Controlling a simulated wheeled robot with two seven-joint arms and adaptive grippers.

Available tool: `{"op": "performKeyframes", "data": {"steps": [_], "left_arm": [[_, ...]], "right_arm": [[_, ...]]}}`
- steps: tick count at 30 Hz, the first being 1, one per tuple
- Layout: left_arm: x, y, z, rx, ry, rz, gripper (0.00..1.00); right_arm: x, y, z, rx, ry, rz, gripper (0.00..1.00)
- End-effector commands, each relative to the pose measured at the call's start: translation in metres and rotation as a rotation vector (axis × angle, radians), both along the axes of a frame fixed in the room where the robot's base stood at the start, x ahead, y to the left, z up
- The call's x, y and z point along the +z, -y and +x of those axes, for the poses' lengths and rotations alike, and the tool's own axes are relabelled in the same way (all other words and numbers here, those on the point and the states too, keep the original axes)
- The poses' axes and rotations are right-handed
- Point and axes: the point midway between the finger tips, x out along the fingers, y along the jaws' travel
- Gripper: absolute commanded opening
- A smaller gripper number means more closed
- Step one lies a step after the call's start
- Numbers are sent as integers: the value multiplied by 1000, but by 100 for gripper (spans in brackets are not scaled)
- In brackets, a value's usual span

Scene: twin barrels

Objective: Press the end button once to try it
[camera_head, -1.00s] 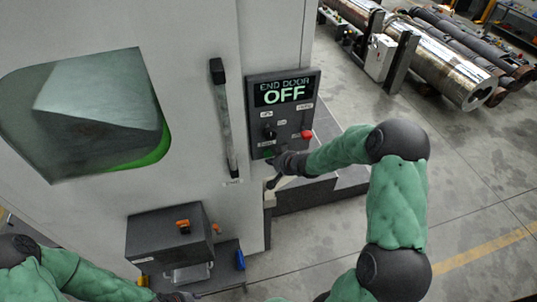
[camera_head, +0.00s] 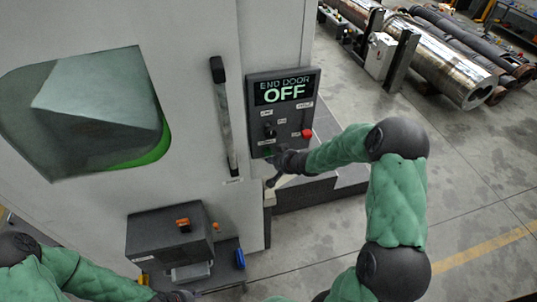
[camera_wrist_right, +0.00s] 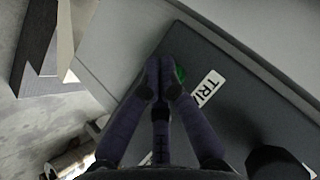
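A dark control panel (camera_head: 285,88) on the grey machine has a lit display (camera_head: 286,88) reading "END DOOR OFF". A green button sits low on the panel's left side, mostly hidden by my right gripper. In the right wrist view a sliver of the green button (camera_wrist_right: 180,74) shows just beyond the fingertips, beside a label (camera_wrist_right: 208,88) starting "TRI". My right gripper (camera_wrist_right: 164,75) is shut and empty, its tips at the button. I cannot tell whether they touch it. My left gripper (camera_head: 180,297) is low in the head view, its fingers unclear.
The panel also has a red button (camera_head: 307,134) and a black knob (camera_head: 270,132). A long door handle (camera_head: 224,115) stands left of the panel. A dark box (camera_head: 170,238) with an orange part on top is below the window. Open floor lies to the right.

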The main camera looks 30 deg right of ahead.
Motion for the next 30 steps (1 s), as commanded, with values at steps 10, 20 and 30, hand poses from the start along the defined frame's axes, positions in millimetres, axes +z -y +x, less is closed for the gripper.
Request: {"op": "performKeyframes", "data": {"steps": [10,20,30], "left_arm": [[0,0,0,0,0,0,40],[8,0,0,0,0,0,40],[8,0,0,0,0,0,40]], "right_arm": [[0,0,0,0,0,0,0],[1,2,7,1,-1,-1,0],[0,2,8,0,0,0,0]]}}
